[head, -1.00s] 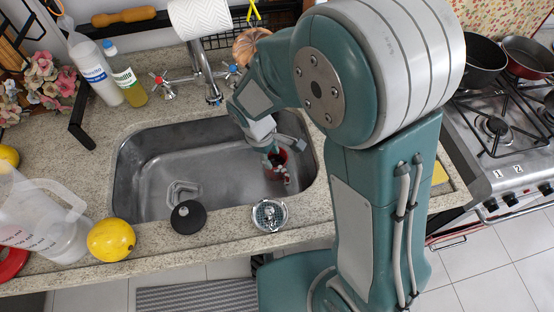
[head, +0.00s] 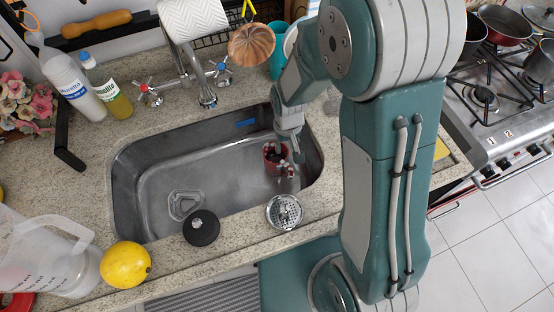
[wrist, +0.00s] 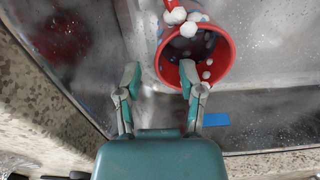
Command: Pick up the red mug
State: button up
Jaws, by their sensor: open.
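The red mug (head: 272,158) sits in the right part of the steel sink. In the wrist view the red mug (wrist: 228,60) shows its round open rim, with several white balls at its mouth and inside it. My gripper (wrist: 160,76) is open, its two fingers apart. The right fingertip overlaps the near side of the rim in the picture; I cannot tell whether it touches. The left finger is clear of the mug. In the head view my gripper (head: 291,146) is above and beside the mug and partly hides it.
The sink (head: 140,215) has steep walls close to the mug. A black round stopper (head: 201,228) and a metal strainer (head: 285,212) lie at the front edge. The faucet (head: 205,92) stands behind. A yellow fruit (head: 125,265) and a clear pitcher (head: 45,255) are at left.

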aim_at(286, 154)
jog(key=f, duration=0.4)
jog(key=shift+s+a, duration=0.1)
jog(key=shift+s, duration=0.15)
jog(key=shift+d+f, duration=0.2)
jog(key=shift+f, duration=0.25)
grip_shut()
jog(key=shift+r, duration=0.1)
